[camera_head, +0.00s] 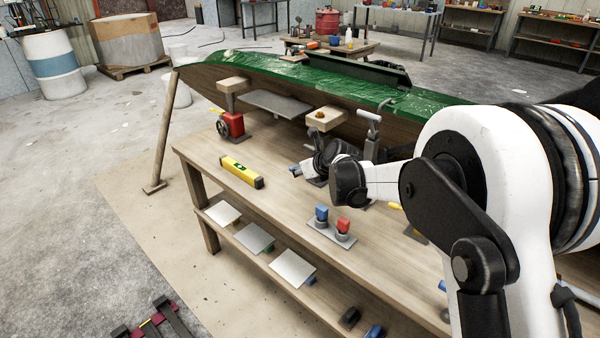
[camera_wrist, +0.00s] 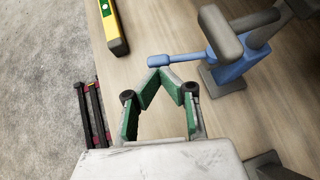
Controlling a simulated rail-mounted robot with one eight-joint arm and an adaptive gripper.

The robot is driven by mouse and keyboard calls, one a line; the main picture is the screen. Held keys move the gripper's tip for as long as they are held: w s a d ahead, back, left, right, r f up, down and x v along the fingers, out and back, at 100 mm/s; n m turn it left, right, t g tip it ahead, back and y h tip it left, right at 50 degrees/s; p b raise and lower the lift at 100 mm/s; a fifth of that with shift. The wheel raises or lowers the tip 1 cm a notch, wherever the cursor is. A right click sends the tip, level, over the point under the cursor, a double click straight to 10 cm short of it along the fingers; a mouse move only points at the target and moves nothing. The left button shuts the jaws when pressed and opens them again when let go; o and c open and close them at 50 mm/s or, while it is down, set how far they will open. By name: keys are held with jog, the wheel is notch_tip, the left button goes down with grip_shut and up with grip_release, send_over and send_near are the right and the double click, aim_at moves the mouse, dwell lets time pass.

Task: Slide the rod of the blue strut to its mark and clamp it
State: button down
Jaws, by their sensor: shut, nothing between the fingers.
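The blue strut (camera_wrist: 232,68) stands on the bench at the upper right of the wrist view. It has a grey bar across its top, and a blue lever (camera_wrist: 178,60) reaches left from its body. In the head view my arm and gripper hide most of it. My gripper (camera_wrist: 166,76) has green-padded fingers, shut and empty. Its tips appear just below the lever end in the wrist view; whether they touch it, I cannot tell. I cannot make out the mark on the rod.
A green-covered hull (camera_head: 270,68) lies along the bench's far side. A yellow level (camera_head: 241,172) lies on the bench. A small plate with blue and red knobs (camera_head: 342,226) is near the front edge. Open bench lies between them.

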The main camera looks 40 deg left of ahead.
jog(key=shift+s+a+b, duration=0.1)
jog(key=shift+a+b, duration=0.25)
jog(key=shift+a, duration=0.25)
jog(key=shift+d, duration=0.15)
jog(key=d, duration=0.1)
jog(key=s+d+b, duration=0.1)
jog(key=d, duration=0.3)
jog(key=shift+s+d+f+b, duration=0.1)
jog(key=shift+s+f+b, duration=0.1)
jog(key=shift+f+b, duration=0.2)
jog(key=s+p+v, duration=0.1)
jog(key=v, duration=0.8)
jog(key=shift+s+r+p, duration=0.2)
jog(key=shift+r+p, duration=0.15)
jog(key=shift+p, duration=0.05)
